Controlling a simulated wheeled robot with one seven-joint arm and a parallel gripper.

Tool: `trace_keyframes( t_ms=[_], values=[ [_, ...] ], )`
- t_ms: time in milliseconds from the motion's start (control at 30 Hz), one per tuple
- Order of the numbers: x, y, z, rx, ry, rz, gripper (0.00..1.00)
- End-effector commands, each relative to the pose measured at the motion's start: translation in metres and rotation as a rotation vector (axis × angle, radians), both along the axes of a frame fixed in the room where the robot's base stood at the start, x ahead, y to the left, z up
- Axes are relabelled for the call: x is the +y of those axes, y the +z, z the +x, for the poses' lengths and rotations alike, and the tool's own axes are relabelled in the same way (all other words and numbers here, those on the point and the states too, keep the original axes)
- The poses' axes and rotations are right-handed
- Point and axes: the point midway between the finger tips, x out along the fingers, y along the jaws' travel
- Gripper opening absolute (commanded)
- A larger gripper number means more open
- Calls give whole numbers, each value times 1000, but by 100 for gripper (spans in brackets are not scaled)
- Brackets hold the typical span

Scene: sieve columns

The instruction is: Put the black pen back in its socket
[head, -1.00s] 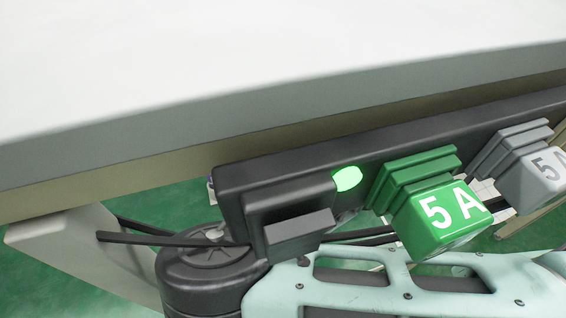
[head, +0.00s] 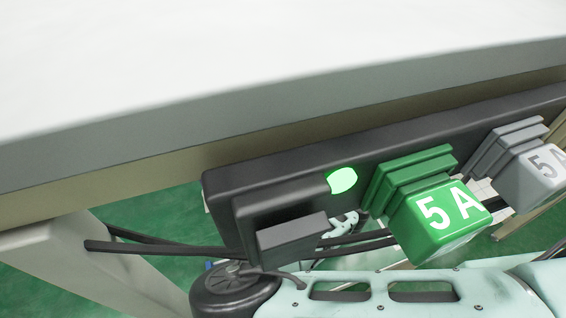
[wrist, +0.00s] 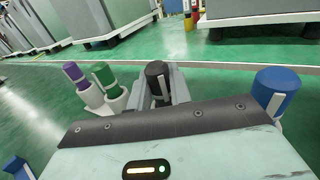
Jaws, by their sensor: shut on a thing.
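The black pen (wrist: 157,72) shows in the wrist view, upright with its black cap on top. My gripper (wrist: 160,96) is shut on it, with grey finger parts beside and behind the cap. The pen's lower part is hidden behind the dark front edge of my gripper body. I cannot pick out an empty socket in either view. The head view shows part of my arm along the bottom, but not my gripper or the pen.
In the head view, a dark power strip (head: 290,165) with a green plug (head: 430,205) and grey plug (head: 525,165) runs under the pale tabletop (head: 200,70).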

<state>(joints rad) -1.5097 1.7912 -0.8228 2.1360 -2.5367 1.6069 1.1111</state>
Motion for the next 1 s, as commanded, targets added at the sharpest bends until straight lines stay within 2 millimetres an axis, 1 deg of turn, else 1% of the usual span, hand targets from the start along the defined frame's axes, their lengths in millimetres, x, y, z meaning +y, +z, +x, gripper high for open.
trace_keyframes(
  t_ms=[67,100,133,167,467,567,667,1000],
  values=[
    [0,-1,0,1,0,1,0],
    [0,-2,0,0,0,0,31],
    [0,-2,0,0,0,0,39],
    [0,-2,0,0,0,0,42],
    [0,-1,0,0,0,0,42],
    [-5,0,-5,0,-1,-1,42],
    [-16,0,-16,1,-2,-4,42],
    [-64,2,-67,0,-1,-4,42]
  ],
)
